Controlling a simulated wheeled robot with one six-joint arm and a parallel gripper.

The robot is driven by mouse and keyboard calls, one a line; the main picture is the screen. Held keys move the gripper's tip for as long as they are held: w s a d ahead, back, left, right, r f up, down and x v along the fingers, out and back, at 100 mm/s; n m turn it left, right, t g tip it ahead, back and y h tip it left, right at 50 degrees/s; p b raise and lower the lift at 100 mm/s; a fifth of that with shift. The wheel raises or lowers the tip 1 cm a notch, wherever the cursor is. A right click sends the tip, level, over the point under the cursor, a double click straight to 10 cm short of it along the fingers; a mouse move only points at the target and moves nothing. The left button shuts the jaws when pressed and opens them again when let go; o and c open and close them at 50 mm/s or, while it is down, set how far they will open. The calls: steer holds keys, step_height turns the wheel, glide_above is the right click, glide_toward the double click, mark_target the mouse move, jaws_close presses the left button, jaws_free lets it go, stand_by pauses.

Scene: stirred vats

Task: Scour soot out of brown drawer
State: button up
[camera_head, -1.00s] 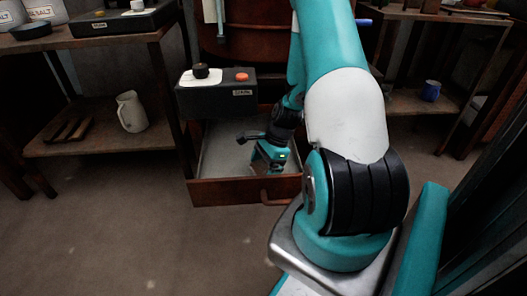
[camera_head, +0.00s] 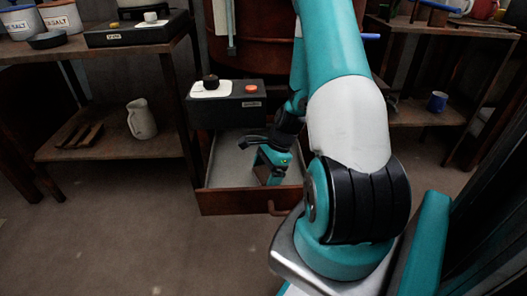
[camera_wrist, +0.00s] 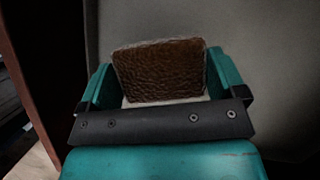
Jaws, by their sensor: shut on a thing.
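The brown drawer (camera_head: 232,202) is pulled open at floor level below a black control box. Its inside is pale grey, and I can make out no clear soot on the part that shows. My gripper (camera_head: 270,180) reaches down into the drawer, near its front and right of its middle. In the wrist view my gripper (camera_wrist: 160,88) is shut on a brown, rough-textured scrubbing block (camera_wrist: 160,68) with a pale layer at its base. A plain grey surface lies behind the block. Whether the block touches the drawer floor I cannot tell. My arm hides the drawer's right end.
The black control box (camera_head: 222,112) with a dark knob and orange button overhangs the drawer's back left. A reddish-brown vat (camera_head: 275,60) stands behind. A shelf on the left holds a pale jug (camera_head: 141,119). A blue mug (camera_head: 437,101) stands right. Floor in front is clear.

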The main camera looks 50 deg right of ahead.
steer(key=shift+w+a+r+p, duration=0.1)
steer(key=shift+a+r+p, duration=0.1)
steer(key=shift+r+p, duration=0.2)
steer(key=shift+w+a+r+p, duration=0.15)
steer(key=shift+r+p, duration=0.15)
steer(key=shift+r, duration=0.2)
step_height(320, 180, up, 4)
steer(key=p, duration=0.4)
steer(key=shift+s, duration=0.1)
steer(key=shift+f, duration=0.1)
